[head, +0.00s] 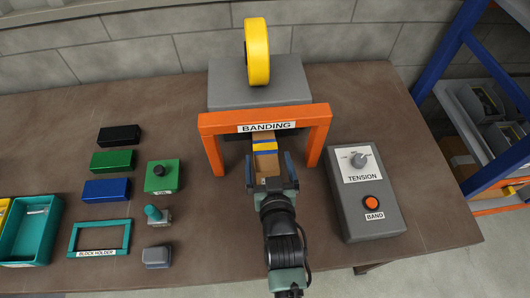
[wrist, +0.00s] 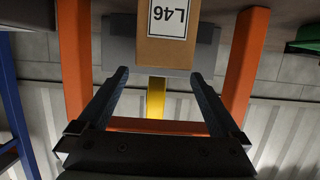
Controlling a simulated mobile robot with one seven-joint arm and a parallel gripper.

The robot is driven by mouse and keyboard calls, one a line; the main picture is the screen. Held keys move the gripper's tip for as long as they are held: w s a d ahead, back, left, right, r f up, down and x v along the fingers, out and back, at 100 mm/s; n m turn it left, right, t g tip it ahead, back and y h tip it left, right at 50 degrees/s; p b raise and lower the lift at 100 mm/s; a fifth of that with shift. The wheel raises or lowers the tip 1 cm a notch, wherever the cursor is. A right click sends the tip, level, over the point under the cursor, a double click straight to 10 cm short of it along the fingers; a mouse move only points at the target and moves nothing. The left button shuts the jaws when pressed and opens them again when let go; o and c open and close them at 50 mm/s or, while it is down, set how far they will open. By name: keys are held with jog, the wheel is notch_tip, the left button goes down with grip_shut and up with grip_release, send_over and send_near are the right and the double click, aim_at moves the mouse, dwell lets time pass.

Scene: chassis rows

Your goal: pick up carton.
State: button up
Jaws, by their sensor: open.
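The carton (head: 265,163) is a brown box under the orange banding arch, with a blue and yellow strip across it in the head view. In the wrist view the carton (wrist: 165,50) shows a white label reading L46. My gripper (head: 268,157) is open, with one finger on each side of the carton's near end in the head view. In the wrist view the carton's edge lies around the level of the fingertips (wrist: 160,72), with gaps on both sides. I cannot tell how deep the carton is between the fingers.
The orange arch (head: 210,124) has posts close on both sides of my gripper. A grey tension box (head: 365,215) with an orange button stands right. A yellow roll (head: 257,50) stands behind. Coloured blocks, a teal block holder (head: 100,225) and a teal bin (head: 35,235) are left.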

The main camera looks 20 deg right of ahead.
aim_at(265, 148)
jog(key=shift+f+x, duration=0.1)
jog(key=shift+x, duration=1.5)
jog(key=shift+f+x, duration=0.15)
jog(key=shift+x, duration=1.45)
jog(key=shift+s+a, duration=0.1)
grip_shut()
jog(key=shift+r, duration=0.15)
